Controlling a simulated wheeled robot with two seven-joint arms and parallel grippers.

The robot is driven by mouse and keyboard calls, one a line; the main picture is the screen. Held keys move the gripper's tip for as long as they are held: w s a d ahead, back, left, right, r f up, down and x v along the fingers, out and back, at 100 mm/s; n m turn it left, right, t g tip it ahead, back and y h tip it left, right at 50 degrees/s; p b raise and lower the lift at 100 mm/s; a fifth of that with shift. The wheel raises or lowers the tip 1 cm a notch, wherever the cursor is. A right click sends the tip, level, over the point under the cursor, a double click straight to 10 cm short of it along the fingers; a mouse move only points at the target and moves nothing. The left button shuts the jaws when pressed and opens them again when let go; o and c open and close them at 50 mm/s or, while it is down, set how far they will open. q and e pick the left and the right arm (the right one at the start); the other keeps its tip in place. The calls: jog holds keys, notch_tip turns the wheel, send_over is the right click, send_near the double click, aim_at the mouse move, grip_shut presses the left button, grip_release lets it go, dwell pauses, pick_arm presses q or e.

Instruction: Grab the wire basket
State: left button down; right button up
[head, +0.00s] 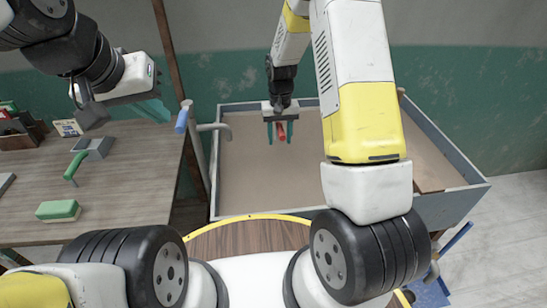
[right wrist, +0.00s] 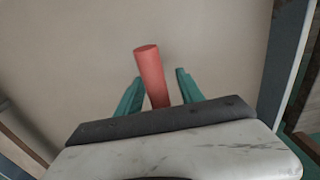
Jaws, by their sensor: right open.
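I cannot make out a wire basket in either view. My right gripper (head: 282,132) is over the wide shallow bin in the head view, fingers pointing down. Its teal fingers are open, with a red cylinder (right wrist: 151,75) between them and gaps at both sides in the right wrist view. The cylinder also shows in the head view (head: 281,131). I cannot tell whether it touches the bin floor. My left gripper (head: 150,109) is above the wooden table at the left; only part of its teal fingers shows, so its opening is unclear.
The bin (head: 350,209) has a bare tan floor and raised grey walls. The wooden table (head: 120,190) holds a green block (head: 58,210), a grey tool with a green handle (head: 74,168), and a small box (head: 68,128). A blue-ended grey pipe (head: 187,108) stands between table and bin.

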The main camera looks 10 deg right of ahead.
grip_shut()
dwell(1.4)
